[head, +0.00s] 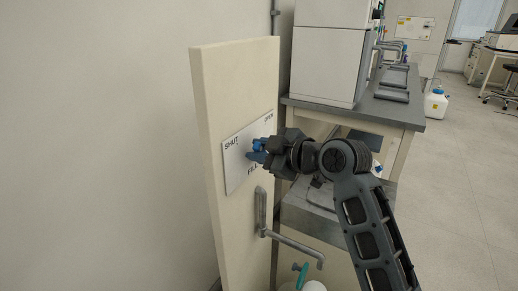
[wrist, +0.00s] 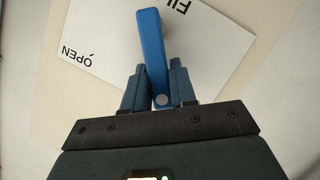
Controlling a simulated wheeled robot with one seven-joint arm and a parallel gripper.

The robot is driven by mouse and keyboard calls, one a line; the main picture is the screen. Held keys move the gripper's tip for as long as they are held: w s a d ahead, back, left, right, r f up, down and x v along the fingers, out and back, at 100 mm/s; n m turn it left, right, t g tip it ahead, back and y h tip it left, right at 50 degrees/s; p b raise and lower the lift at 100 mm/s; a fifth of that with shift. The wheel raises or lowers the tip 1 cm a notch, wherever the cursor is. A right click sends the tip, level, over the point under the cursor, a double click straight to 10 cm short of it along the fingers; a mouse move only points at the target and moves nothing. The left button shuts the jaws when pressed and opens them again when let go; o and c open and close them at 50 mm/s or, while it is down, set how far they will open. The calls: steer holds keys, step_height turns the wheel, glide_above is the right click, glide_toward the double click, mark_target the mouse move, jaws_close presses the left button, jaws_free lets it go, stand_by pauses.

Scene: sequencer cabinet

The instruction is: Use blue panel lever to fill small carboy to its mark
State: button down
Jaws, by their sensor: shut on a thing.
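The blue lever (wrist: 153,50) is on a white plate (head: 233,165) marked SHUT at left, OPEN at upper right and FILL at the bottom. The plate is on an upright cream panel (head: 237,80). My gripper (wrist: 158,85) is shut on the lever, with a finger on each side of it. In the head view my gripper (head: 264,150) covers much of the lever and part of the FILL word. Below a grey spout (head: 319,262), a white rounded vessel top (head: 313,287) shows at the bottom edge. The vessel's mark and liquid level are out of view.
A bench (head: 400,108) with a large white cabinet (head: 325,60) stands behind. A white carboy with a blue cap (head: 436,104) stands on the floor at right. The floor at right is open.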

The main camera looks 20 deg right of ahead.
steer(key=m+p, duration=0.1)
steer(key=w+d+r+m+g+y+p, duration=0.1)
steer(key=m+p, duration=0.1)
steer(key=shift+d+r+g, duration=0.1)
steer(key=shift+d+g, duration=0.15)
steer(key=shift+g, duration=0.05)
steer(key=shift+w+d+m+g+y+p, duration=0.55)
steer(key=shift+d+m+y+p, duration=0.2)
steer(key=shift+m, duration=0.45)
steer(key=shift+w+d+f+m+g+y, duration=0.25)
steer(key=shift+w+d+f+m+y, duration=0.25)
steer(key=shift+m, duration=0.45)
steer(key=shift+w+d+f+m+g+y, duration=0.1)
steer(key=shift+w+d+m+g+y, duration=0.25)
steer(key=shift+m+y, duration=0.55)
steer(key=shift+w+d+f+m+g+y, duration=0.25)
steer(key=shift+d+m+y, duration=0.25)
steer(key=shift+m, duration=0.55)
steer(key=shift+f, duration=0.1)
steer(key=c, duration=1)
jaws_free()
steer(key=shift+s+d, duration=0.1)
steer(key=shift+d, duration=0.05)
steer(key=b+v, duration=0.1)
steer(key=v, duration=0.6)
steer(key=shift+s+d, duration=0.2)
